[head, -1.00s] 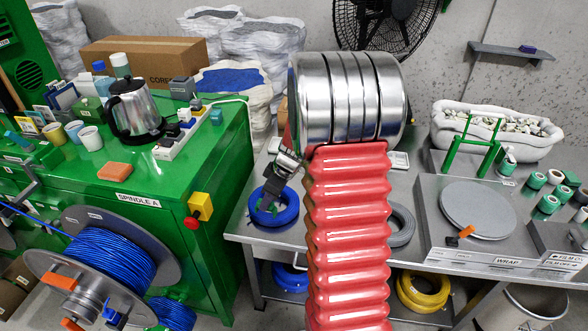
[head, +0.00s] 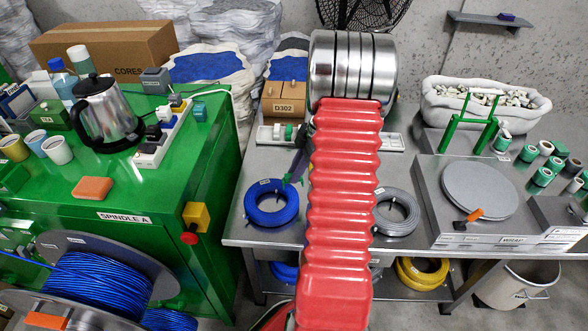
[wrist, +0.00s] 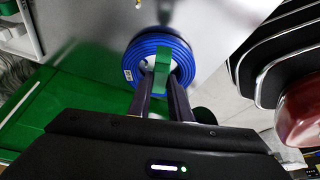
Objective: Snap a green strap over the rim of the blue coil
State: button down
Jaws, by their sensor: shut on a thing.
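The blue coil (head: 263,217) lies flat on the grey metal table, left of my red arm in the head view. It also shows in the wrist view (wrist: 136,57), with a white label on its left side. My gripper (head: 291,178) is at the coil's upper right edge in the head view, partly hidden by my arm. In the wrist view my gripper (wrist: 161,88) is shut on a green strap (wrist: 162,66). The strap stands out past the fingertips and overlaps the coil's near-right part. I cannot tell whether it touches the rim.
A grey coil (head: 402,212) lies right of my arm. Behind are a brown D302 box (head: 284,98) and a pale tray (head: 392,142) with green and white pieces near its left part. A turntable (head: 480,190) is at right. The green bench (head: 150,190) is at left.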

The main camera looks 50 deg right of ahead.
jog(key=shift+f, duration=0.2)
jog(key=shift+f, duration=1.8)
jog(key=shift+f, duration=1.7)
dwell(1.1)
jog(key=c, duration=1.4)
grip_release()
jog(key=shift+r, duration=3.5)
